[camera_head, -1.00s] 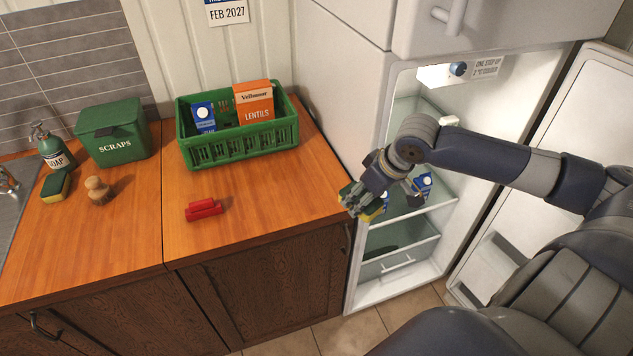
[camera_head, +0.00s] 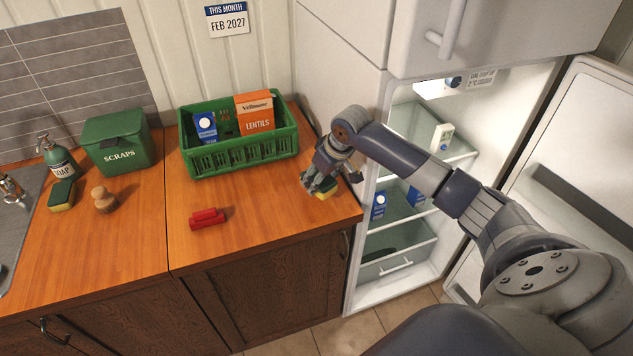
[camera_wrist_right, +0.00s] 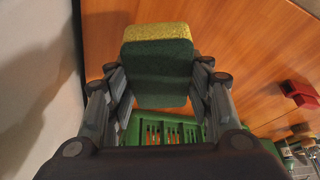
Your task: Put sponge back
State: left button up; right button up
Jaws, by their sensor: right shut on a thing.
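My right gripper (camera_head: 318,184) is over the right end of the wooden counter, beside the fridge. It is shut on a green and yellow sponge (camera_head: 326,193), partly hidden by the fingers in the head view. In the right wrist view the held sponge (camera_wrist_right: 158,75) sits between both fingers of the gripper (camera_wrist_right: 158,92), yellow edge at the top. I cannot tell whether it touches the counter. A second green and yellow sponge (camera_head: 61,195) lies at the left by the sink (camera_head: 20,220). My left gripper is not in view.
A green crate (camera_head: 245,155) with a blue carton and an orange lentils box stands at the back. A scraps bin (camera_head: 117,143), soap bottle (camera_head: 60,160), wooden brush (camera_head: 104,200) and red object (camera_head: 207,218) stand on the counter.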

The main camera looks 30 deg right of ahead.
jog(key=shift+w, duration=0.5)
notch_tip(320, 180, down, 3)
jog(key=shift+f+p, duration=0.1)
jog(key=shift+p, duration=0.75)
jog(key=shift+f, duration=0.2)
jog(key=shift+f, duration=0.15)
jog(key=o, duration=0.7)
jog(key=b+v, duration=0.2)
jog(key=v, duration=1)
jog(key=shift+w, duration=0.1)
